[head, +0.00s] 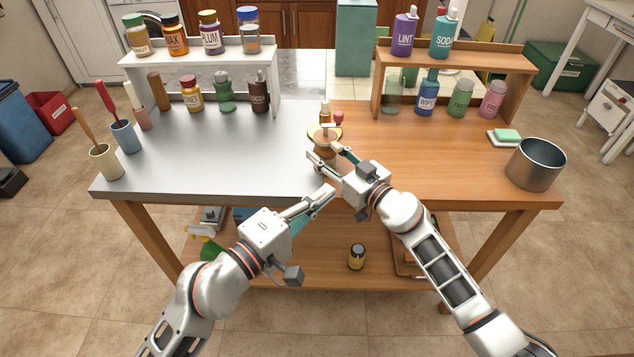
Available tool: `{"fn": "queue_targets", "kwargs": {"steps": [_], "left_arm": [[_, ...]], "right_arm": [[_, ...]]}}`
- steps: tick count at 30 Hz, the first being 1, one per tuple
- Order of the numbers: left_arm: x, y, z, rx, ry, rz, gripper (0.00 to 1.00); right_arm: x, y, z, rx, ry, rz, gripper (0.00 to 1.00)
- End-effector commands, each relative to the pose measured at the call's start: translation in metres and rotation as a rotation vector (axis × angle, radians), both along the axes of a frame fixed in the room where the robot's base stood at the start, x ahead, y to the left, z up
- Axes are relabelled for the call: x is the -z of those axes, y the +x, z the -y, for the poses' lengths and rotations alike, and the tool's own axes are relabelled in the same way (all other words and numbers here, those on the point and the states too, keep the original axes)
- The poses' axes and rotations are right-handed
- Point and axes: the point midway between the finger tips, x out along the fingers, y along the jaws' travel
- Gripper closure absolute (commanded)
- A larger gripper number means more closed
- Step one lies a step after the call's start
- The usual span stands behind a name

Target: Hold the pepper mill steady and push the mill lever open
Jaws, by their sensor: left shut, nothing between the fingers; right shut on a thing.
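The pepper mill (326,132), a small brown piece with a wide pale-rimmed top, stands near the front middle of the table, close to the seam between the grey and wooden tops. My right gripper (323,150) is shut on the mill from the front, and its fingers hide the mill's lower part. A small red knob (339,117) shows at the mill's upper right; I cannot tell whether it belongs to the lever. My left gripper (329,192) is shut and empty, at the table's front edge, below and apart from the mill.
A steel pot (536,164) and a green sponge on a dish (507,136) stand at the right. Cups with utensils (106,161) stand at the left. Shelves with bottles line the back on both sides. The table around the mill is mostly clear.

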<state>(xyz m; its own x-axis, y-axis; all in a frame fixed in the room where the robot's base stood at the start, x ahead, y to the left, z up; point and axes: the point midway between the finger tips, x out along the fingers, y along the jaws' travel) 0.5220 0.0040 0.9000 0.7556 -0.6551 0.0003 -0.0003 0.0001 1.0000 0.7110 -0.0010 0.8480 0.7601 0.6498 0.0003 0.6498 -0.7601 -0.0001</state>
Motion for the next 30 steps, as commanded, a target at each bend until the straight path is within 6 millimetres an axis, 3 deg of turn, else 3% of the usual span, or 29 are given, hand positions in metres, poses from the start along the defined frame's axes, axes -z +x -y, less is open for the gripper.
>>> {"fn": "queue_targets", "kwargs": {"steps": [13, 14, 15, 16, 30], "left_arm": [[-0.0004, -0.0032, 0.0012, 0.0, 0.0, 0.001, 1.0], [-0.0004, -0.0031, 0.0011, 0.0, 0.0, 0.001, 1.0], [-0.0004, -0.0031, 0.0011, 0.0, 0.0, 0.001, 1.0], [-0.0004, -0.0031, 0.0011, 0.0, 0.0, 0.001, 1.0], [-0.0003, -0.003, 0.0011, 0.0, 0.001, 0.001, 1.0]], "right_arm": [[0.0002, 0.0, 0.0, 0.0, 0.0, 0.0, 0.8], [0.0002, 0.0, 0.0, 0.0, 0.0, 0.0, 0.56], [0.0001, 0.0, 0.0, 0.0, 0.0, 0.0, 0.46], [0.0001, 0.0, 0.0, 0.0, 0.0, 0.0, 0.42], [0.0012, -0.0073, 0.0057, 0.0, 0.002, -0.002, 0.42]]}}
